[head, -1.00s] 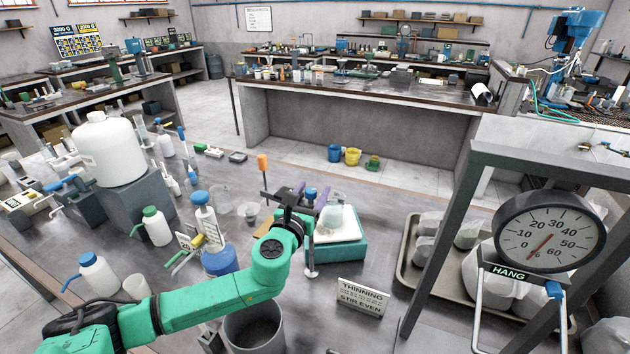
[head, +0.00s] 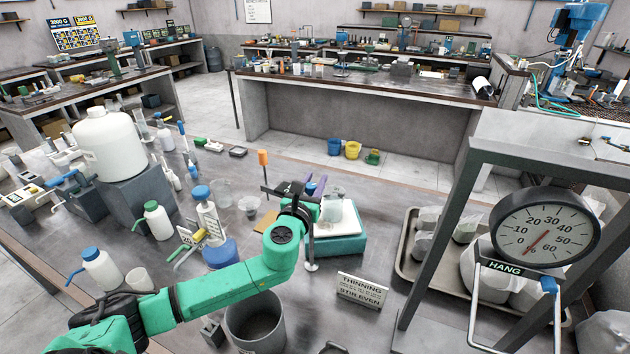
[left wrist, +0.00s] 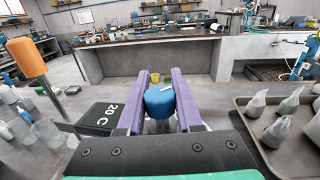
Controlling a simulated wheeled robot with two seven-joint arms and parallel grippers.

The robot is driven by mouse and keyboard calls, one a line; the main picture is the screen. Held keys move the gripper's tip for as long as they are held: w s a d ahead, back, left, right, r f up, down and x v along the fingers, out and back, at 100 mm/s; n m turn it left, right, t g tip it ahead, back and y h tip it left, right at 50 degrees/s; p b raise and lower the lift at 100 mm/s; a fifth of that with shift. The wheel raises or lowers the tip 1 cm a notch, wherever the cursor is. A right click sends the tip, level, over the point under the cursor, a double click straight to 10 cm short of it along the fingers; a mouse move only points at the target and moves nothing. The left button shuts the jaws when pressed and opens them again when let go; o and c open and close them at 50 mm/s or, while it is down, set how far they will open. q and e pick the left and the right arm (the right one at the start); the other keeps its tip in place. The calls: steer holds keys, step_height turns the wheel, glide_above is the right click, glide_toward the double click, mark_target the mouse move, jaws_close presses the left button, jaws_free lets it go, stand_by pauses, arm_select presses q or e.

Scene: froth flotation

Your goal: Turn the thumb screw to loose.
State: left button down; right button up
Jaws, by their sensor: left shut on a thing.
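The thumb screw is a blue round knob with a white mark on top, seen in the left wrist view (left wrist: 159,102). It sits between the two purple fingers of my left gripper (left wrist: 160,92), which is shut on it. In the head view, my left gripper (head: 306,188) and the blue knob (head: 310,187) show small beside the scale. What the knob is fixed to is mostly hidden by my gripper. My right gripper is not in view.
A teal scale (head: 342,244) with a glass vessel stands right of my gripper. An orange-topped rod (head: 263,158) rises to its left. Bottles crowd the left.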

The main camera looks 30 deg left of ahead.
arm_select(q)
steer(key=shift+a+r+n+g+y+p, duration=0.15)
steer(key=shift+n+y+p, duration=0.2)
steer(key=shift+y, duration=0.25)
steer(key=shift+a+r+n+g+y+p, duration=0.15)
steer(key=shift+n+y+p, duration=0.1)
steer(key=shift+n+y, duration=0.3)
steer(key=s+n+g+y+b, duration=0.1)
steer(key=n+g+y+b, duration=0.2)
steer(key=n+g+y, duration=0.1)
steer(key=s+a+n+g+y+b, duration=0.1)
steer(key=n+g+y+b, duration=0.2)
steer(key=n+g, duration=0.3)
steer(key=s+a+f+n+g+y+b, duration=0.1)
steer(key=n+g+y+b, duration=0.1)
steer(key=n+g+y, duration=0.3)
steer(key=shift+s+g+y+b, duration=0.1)
steer(key=shift+g+y+b, duration=0.25)
steer(key=shift+g, duration=1.35)
steer(key=shift+s+d+r+n+g+b, duration=0.1)
steer(key=shift+s+r+n+g+b, duration=0.1)
steer(key=shift+n+g+b, duration=0.85)
steer(key=shift+m+g+b, duration=0.25)
steer(key=shift+b, duration=0.25)
steer(key=c, duration=0.6)
jaws_free()
